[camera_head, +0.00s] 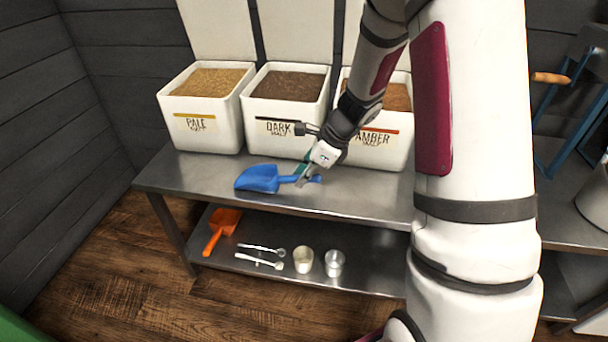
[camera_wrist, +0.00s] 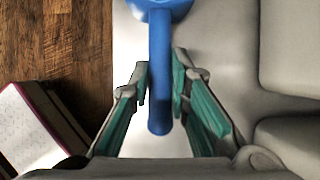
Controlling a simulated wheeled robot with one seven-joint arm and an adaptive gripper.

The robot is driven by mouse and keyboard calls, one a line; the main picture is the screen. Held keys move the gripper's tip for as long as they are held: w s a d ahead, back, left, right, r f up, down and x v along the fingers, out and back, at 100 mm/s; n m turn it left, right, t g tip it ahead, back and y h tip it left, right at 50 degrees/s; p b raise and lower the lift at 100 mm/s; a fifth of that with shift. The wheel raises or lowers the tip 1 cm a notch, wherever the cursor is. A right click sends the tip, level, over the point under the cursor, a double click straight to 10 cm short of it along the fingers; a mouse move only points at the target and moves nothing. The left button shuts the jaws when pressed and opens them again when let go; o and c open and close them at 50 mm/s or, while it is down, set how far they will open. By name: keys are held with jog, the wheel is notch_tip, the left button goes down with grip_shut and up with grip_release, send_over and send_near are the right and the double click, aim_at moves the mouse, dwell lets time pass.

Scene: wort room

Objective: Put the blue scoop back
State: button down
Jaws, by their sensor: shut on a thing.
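The blue scoop (camera_head: 258,179) is at the upper metal table, in front of the bins, with its bowl to the left and its handle to the right. I cannot tell whether it rests on the table or hangs just above it. My gripper (camera_head: 304,176) is shut on the scoop's handle. In the wrist view the blue handle (camera_wrist: 160,60) runs between the green fingertips of my gripper (camera_wrist: 162,85), with part of the bowl at the top edge.
Bins labelled PALE (camera_head: 200,132), DARK (camera_head: 270,135) and AMBER (camera_head: 392,150) stand open along the back of the metal table (camera_head: 205,172). The lower shelf (camera_head: 375,275) holds an orange scoop (camera_head: 222,226), two metal utensils (camera_head: 262,256) and two cups (camera_head: 318,262). The table's left end is clear.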

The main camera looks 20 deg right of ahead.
jog(key=c, duration=1.4)
grip_release()
